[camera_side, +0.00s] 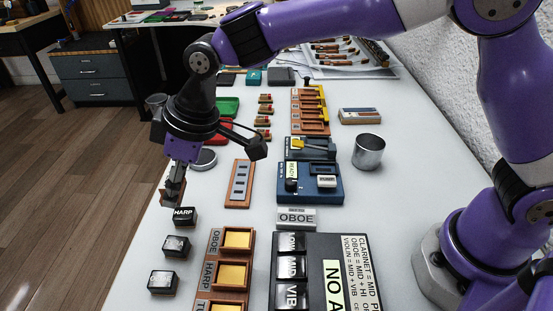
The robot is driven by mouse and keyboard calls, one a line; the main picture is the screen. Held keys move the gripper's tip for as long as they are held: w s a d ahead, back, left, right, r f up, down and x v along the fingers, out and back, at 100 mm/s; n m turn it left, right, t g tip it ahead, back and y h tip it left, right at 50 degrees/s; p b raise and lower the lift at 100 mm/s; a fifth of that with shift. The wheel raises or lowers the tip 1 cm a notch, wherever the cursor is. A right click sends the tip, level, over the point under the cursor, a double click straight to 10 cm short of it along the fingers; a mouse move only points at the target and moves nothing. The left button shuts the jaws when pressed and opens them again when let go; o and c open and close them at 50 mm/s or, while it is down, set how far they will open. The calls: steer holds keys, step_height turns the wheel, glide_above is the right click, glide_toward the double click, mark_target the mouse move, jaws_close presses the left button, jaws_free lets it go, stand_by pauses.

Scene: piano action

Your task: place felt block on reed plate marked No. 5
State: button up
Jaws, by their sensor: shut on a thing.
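My gripper (174,191) points down at the left edge of the white table. It is shut on a small reddish-brown block (167,198), mostly hidden by the fingers; I cannot tell for certain that it is the felt block. The held block is just behind and left of a black block labelled HARP (185,216). A wooden plate with a row of slots (238,183) lies to the right of my gripper; it may be a reed plate. I can read no No. 5 mark anywhere.
Two more black blocks (163,282) stand in front. A wooden tray (213,267) with yellow pads and a black labelled panel (346,277) fill the front. A blue box (309,183) and metal cup (369,151) stand right. The table's left edge is close to my gripper.

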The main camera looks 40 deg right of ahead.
steer(key=shift+s+a+r, duration=0.15)
steer(key=shift+s+r, duration=0.15)
steer(key=shift+r, duration=0.05)
steer(key=w+d+r+m+t+h, duration=0.15)
steer(key=w+d+m, duration=0.35)
steer(key=d, duration=0.5)
steer(key=m+g+h, duration=0.1)
steer(key=m+h, duration=0.4)
steer(key=m, duration=0.9)
glide_above(360, 111)
steer(key=s+a, duration=0.1)
steer(key=a, duration=0.1)
steer(key=f, duration=0.5)
steer(key=shift+d, duration=0.25)
steer(key=shift+d+f, duration=0.2)
steer(key=shift+f, duration=1.9)
